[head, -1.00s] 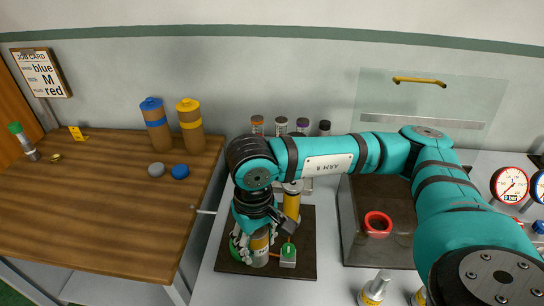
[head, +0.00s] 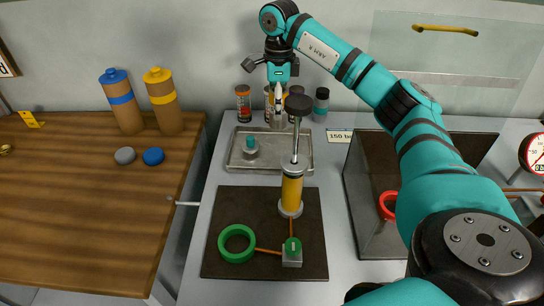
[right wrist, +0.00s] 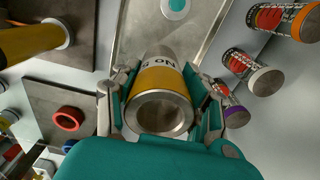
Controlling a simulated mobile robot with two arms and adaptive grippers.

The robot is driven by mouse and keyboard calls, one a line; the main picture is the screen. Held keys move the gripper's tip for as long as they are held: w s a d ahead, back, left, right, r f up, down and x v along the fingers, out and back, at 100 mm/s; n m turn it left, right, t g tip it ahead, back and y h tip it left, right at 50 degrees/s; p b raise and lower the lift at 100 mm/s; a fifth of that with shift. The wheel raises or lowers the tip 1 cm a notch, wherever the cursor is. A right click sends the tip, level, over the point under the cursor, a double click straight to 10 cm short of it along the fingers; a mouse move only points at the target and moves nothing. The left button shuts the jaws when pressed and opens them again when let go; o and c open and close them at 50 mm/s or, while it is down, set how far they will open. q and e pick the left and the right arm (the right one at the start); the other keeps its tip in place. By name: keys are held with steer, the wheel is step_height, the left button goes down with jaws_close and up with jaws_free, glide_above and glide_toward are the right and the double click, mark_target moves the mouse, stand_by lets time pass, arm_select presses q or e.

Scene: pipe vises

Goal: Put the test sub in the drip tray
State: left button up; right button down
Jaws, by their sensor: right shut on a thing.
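The test sub (right wrist: 165,80), a metal cylinder with a yellow band and lettering, is gripped between the fingers of my right gripper (right wrist: 165,100). In the head view my right gripper (head: 279,88) is at the back, and a grey part of the sub (head: 277,121) shows below it near the tray's far right side. The drip tray (head: 290,166) is a shallow grey metal tray behind the dark mat. A grey piece with a teal top (head: 250,147) stands in its left half. I cannot tell whether the sub touches the tray. My left gripper is out of view.
The dark mat (head: 235,200) holds a green ring (head: 237,243) and an upright yellow cylinder with a rod (head: 292,190). Several jars (head: 321,105) stand behind the tray.

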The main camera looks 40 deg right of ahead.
steer(key=shift+d+f, duration=0.2)
steer(key=shift+f, duration=0.2)
step_height(320, 180, down, 9)
steer(key=shift+p, duration=0.5)
steer(key=shift+f, duration=0.1)
steer(key=c, duration=0.7)
jaws_free()
steer(key=shift+s, duration=0.1)
step_height(320, 180, up, 12)
steer(key=shift+r+b, duration=0.15)
steer(key=shift+b, duration=0.45)
